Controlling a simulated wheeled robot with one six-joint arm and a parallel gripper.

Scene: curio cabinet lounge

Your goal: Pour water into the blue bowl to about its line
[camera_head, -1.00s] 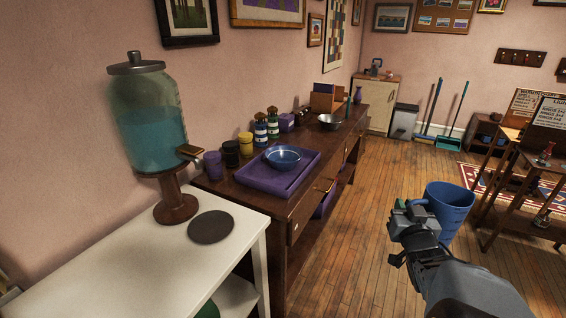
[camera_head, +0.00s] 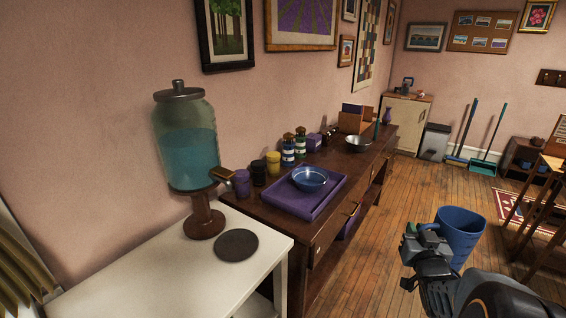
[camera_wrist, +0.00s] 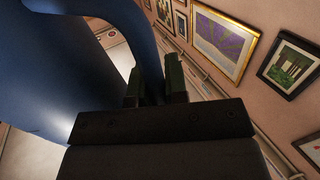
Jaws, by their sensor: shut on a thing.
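The blue bowl (camera_head: 310,180) sits on a purple tray (camera_head: 283,206) on the dark wood sideboard. My gripper (camera_head: 424,229) is at the lower right, well apart from the bowl and out over the floor. It is shut on the handle of a blue jug (camera_head: 461,232), which appears upright. In the wrist view the jug (camera_wrist: 60,70) fills the left side, with its handle between the fingers (camera_wrist: 157,85). The inside of the jug and any line in the bowl cannot be made out. A glass dispenser (camera_head: 190,150) holding blue-tinted water stands on a pedestal at the left, its tap facing right.
A white table (camera_head: 150,275) carries the dispenser and a dark round mat (camera_head: 237,245). Purple, black and yellow cups and several bottles line the sideboard's (camera_head: 330,232) wall side, with a metal bowl (camera_head: 358,144) farther back. The wood floor (camera_head: 400,200) right of the sideboard is open.

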